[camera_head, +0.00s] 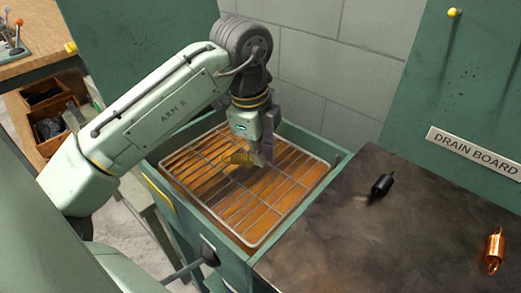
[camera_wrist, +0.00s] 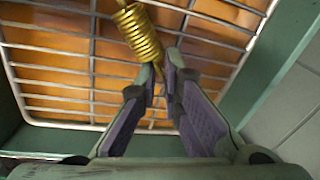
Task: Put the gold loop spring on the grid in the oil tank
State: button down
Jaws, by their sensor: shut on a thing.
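The gold loop spring (camera_head: 240,158) is held over the wire grid (camera_head: 297,203) of the oil tank (camera_head: 232,240). In the wrist view the spring's coil (camera_wrist: 140,32) lies just beyond my fingertips. My gripper (camera_head: 263,155) points down into the tank area. Its fingers (camera_wrist: 166,72) are shut on the spring's near end, which is partly hidden between them. The grid (camera_wrist: 60,97) shows below the spring with orange oil beneath it. I cannot tell whether the spring touches the grid wires.
A dark drain board (camera_head: 345,235) stands right of the tank, holding a black spring (camera_head: 381,186) and a copper spring (camera_head: 495,250). A grey block wall (camera_head: 330,80) is behind the tank. A lever with a black knob (camera_head: 209,255) sticks out at the tank's front.

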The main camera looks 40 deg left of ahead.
jog(key=shift+f, duration=0.1)
jog(key=c, duration=2.2)
grip_release()
jog(key=o, duration=0.5)
jog(key=r, duration=0.4)
jog(key=s+r, duration=0.1)
jog(key=r, duration=0.7)
jog(key=shift+s+a, duration=0.15)
jog(key=shift+s, duration=0.25)
